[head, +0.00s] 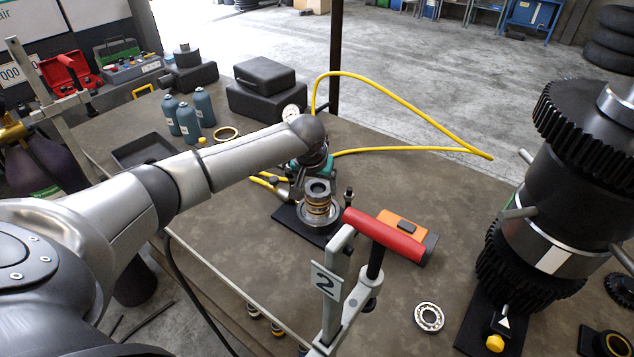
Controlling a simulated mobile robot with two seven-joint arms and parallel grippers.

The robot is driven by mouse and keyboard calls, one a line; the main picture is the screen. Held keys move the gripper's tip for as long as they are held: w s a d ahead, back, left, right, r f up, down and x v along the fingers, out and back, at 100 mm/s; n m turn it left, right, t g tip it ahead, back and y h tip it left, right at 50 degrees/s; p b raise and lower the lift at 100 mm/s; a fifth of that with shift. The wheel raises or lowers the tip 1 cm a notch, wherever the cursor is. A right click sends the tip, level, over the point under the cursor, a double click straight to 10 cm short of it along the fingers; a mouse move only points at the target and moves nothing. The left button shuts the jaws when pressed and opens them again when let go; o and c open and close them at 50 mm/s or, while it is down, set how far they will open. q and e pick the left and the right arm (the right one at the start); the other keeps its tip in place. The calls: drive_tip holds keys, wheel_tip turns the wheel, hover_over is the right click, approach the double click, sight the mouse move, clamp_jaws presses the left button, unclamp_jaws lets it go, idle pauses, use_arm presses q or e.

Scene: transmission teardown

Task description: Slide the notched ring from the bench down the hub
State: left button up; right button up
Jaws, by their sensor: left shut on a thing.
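My left gripper (299,186) reaches down to the hub (319,190), which stands upright on a dark base plate near the middle of the bench. Its jaws are beside the hub and shut on what looks like the notched ring, a brass-coloured band (318,209) around the hub. The notches are too small to make out, and the jaws partly hide the contact. I cannot tell how the ring is seated. Another brass-coloured ring (226,133) lies flat on the bench at the back left. My right gripper is not in view.
A red-handled frame marked 2 (327,281) rises just in front of the hub. An orange and grey tool (407,234) lies to its right. A large gear assembly (560,215) stands at the right; a bearing (429,317) lies in front. A yellow hose (400,149) crosses behind.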

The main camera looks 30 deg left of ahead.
use_arm(q)
drive_tip(key=o, duration=1.5)
drive_tip(key=shift+w+a+r+p+v, duration=0.15)
drive_tip(key=shift+w+p+v, duration=0.55)
drive_tip(key=shift+v, duration=2.9)
drive_tip(key=shift+w+a+r+p+v, duration=0.2)
drive_tip(key=shift+p+v, duration=0.9)
drive_tip(key=shift+v, duration=2.5)
drive_tip(key=shift+w+r+p+v, duration=0.3)
drive_tip(key=shift+p+v, duration=0.6)
drive_tip(key=shift+v, duration=2.7)
drive_tip(key=shift+f, duration=0.1)
